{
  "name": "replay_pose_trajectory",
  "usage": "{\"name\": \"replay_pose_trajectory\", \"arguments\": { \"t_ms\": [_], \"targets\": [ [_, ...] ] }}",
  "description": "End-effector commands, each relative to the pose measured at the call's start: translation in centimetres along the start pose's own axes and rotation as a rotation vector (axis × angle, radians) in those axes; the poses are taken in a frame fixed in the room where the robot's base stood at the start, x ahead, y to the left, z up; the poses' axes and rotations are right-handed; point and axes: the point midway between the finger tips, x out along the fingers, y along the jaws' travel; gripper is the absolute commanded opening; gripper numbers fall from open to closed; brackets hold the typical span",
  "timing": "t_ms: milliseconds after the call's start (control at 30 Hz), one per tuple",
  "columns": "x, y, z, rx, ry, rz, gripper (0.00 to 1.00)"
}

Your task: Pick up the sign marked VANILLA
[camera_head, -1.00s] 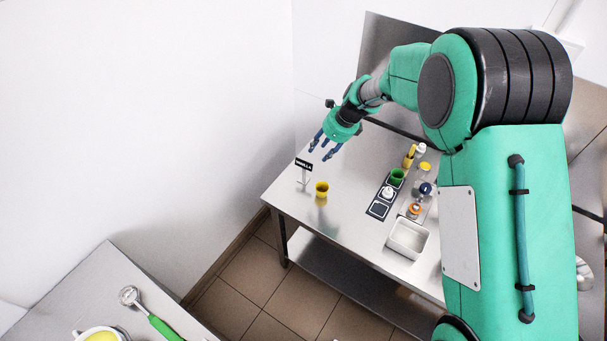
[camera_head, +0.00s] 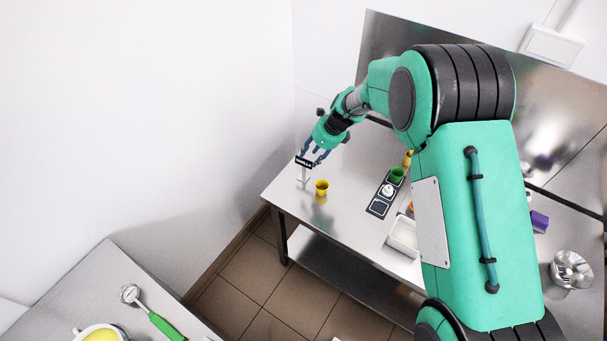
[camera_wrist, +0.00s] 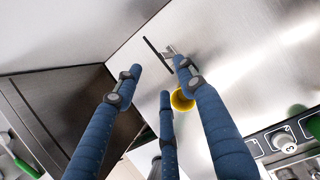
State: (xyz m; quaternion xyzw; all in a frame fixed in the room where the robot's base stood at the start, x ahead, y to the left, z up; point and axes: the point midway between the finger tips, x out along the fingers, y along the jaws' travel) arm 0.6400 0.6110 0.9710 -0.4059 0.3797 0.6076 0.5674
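The VANILLA sign (camera_head: 303,162) is a small black plate with white letters on a thin stand at the left end of the steel table. In the wrist view the sign (camera_wrist: 157,54) shows from above as a thin dark bar, with its stand beside it. My gripper (camera_head: 311,160) is right by the sign, its blue fingers just behind and above the plate. In the wrist view my gripper (camera_wrist: 157,77) is open with spread fingers and nothing between them. I cannot tell whether a finger touches the sign.
A yellow cup (camera_head: 322,187) stands close to the right of the sign and shows in the wrist view (camera_wrist: 182,100). A white wall (camera_head: 200,110) is left of the table.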

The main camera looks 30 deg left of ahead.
Motion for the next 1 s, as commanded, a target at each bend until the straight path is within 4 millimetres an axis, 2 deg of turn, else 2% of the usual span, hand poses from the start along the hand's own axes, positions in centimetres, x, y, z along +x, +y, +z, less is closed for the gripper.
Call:
{"name": "replay_pose_trajectory", "arguments": {
  "t_ms": [100,300,833,1000],
  "targets": [
    [2.1,0.0,0.0,0.0,0.0,0.001,0.4],
    [4.3,0.0,0.1,-0.001,0.0,0.0,0.4],
    [5.2,0.0,0.0,-0.001,0.0,0.0,0.4],
    [6.5,0.0,0.0,-0.001,0.0,0.001,0.4]
  ]
}}
